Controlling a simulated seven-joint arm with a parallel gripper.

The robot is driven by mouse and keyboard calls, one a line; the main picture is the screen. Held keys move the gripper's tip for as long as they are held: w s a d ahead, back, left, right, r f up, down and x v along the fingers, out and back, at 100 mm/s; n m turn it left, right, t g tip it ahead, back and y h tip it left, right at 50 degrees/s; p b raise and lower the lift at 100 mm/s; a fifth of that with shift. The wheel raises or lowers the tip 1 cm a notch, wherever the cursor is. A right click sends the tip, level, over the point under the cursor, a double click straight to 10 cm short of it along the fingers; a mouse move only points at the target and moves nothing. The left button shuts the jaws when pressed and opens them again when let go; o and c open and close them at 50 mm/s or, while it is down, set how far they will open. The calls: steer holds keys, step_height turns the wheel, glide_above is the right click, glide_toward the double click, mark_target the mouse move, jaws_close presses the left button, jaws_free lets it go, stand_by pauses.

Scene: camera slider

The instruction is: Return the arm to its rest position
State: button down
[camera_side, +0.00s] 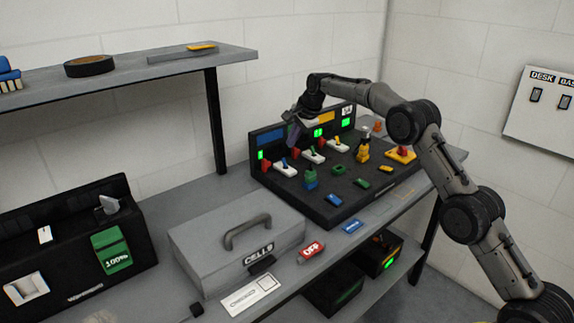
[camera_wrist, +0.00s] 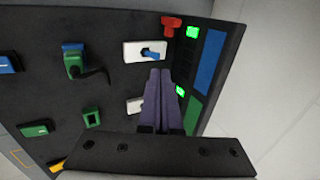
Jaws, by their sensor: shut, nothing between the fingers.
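My gripper (camera_side: 292,138) hangs at the end of my arm, over the back left part of a black control board (camera_side: 330,205), close to its upright back panel (camera_side: 266,138). In the wrist view the two purple fingers (camera_wrist: 160,72) lie together, shut and empty. They point at the board between a white switch plate with a blue lever (camera_wrist: 146,52) and the strip of green lights (camera_wrist: 192,32). A second white plate (camera_wrist: 134,105) is partly hidden by the fingers. I cannot tell the exact gap between the fingertips and the board.
A grey CELLS case (camera_side: 225,245) stands left of the board. A red OFF tag (camera_side: 311,251) and a blue piece (camera_side: 352,227) lie in front. A black charger box (camera_side: 70,240) is at the far left. Open air lies above the board.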

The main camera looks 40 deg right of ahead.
steer(key=shift+a, duration=0.1)
steer(key=s+a+r+n+t, duration=0.15)
steer(key=s+r, duration=0.25)
steer(key=r, duration=0.4)
steer(key=s+a+r, duration=0.3)
steer(key=s+r, duration=0.1)
steer(key=r, duration=0.3)
steer(key=s+a+r+t, duration=0.15)
steer(key=s+r, duration=0.25)
steer(key=r, duration=0.4)
steer(key=s+a+r+n, duration=0.2)
steer(key=s, duration=0.7)
steer(key=s+a+r+n, duration=0.1)
steer(key=s+a+n, duration=0.1)
steer(key=s, duration=0.7)
steer(key=s+f+n+g, duration=0.3)
steer(key=s+f+n, duration=0.9)
steer(key=s+f, duration=0.7)
steer(key=s, duration=0.4)
steer(key=shift+s+a+f, duration=0.2)
steer(key=shift+s+a, duration=0.05)
steer(key=shift+a, duration=0.15)
